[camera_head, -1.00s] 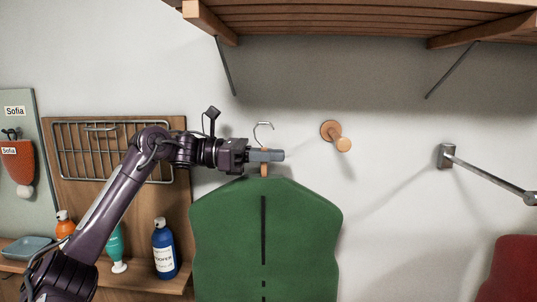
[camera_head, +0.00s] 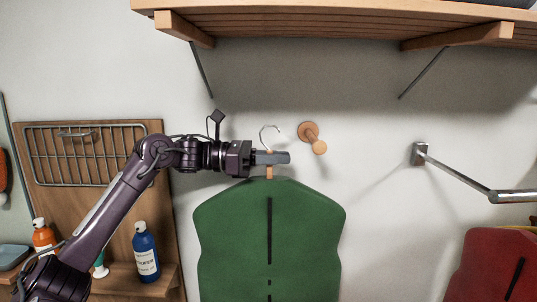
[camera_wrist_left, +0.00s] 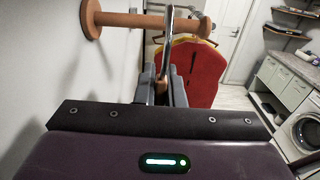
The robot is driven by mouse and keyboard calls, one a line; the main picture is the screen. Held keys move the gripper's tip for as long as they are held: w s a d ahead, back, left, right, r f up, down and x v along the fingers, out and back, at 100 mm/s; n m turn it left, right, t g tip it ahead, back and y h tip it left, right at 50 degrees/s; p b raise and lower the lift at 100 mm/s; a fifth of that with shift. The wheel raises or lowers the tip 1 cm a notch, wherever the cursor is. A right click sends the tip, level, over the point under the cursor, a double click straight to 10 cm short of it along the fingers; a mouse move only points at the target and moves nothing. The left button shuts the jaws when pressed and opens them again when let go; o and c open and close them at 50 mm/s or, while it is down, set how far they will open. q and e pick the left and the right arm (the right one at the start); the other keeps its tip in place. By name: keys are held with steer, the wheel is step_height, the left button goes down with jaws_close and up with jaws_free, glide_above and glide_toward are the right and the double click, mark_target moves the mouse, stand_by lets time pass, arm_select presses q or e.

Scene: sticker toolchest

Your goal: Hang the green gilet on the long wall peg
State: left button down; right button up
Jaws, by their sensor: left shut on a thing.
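The green gilet (camera_head: 240,235) hangs upright on a hanger with a metal hook (camera_head: 269,131). My left gripper (camera_head: 280,158) is shut on the hanger's wooden neck (camera_head: 269,172), just below the hook. The wooden wall peg (camera_head: 312,138) sticks out from the wall, a little right of the hook and at about its height in the head view. In the left wrist view the peg (camera_wrist_left: 130,19) runs across beyond the fingers, and the hook (camera_wrist_left: 167,40) stands upright in front of it. Whether hook and peg touch cannot be told. My right gripper is not in view.
A metal rail (camera_head: 455,172) juts from the wall at the right, with a red garment (camera_head: 480,265) below it. A slatted wooden shelf (camera_head: 330,22) hangs above. Bottles, one blue (camera_head: 146,255), stand on a ledge at the left under a wire rack (camera_head: 85,155).

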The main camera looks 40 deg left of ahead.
arm_select(q)
steer(key=shift+r+p+x, duration=0.1)
steer(key=shift+p+x, duration=0.55)
steer(key=shift+x, duration=0.45)
steer(key=shift+r+p+x, duration=0.15)
steer(key=shift+p+x, duration=0.5)
steer(key=shift+x, duration=0.45)
steer(key=shift+p+x, duration=1)
steer(key=shift+x, duration=1)
steer(key=shift+w+d+f+b, duration=0.15)
steer(key=shift+d+f+b, duration=0.05)
steer(key=shift+f+b, duration=0.2)
steer(key=shift+w+d+f+b, duration=0.15)
steer(key=shift+d+f+b, duration=0.1)
steer(key=shift+f, duration=0.3)
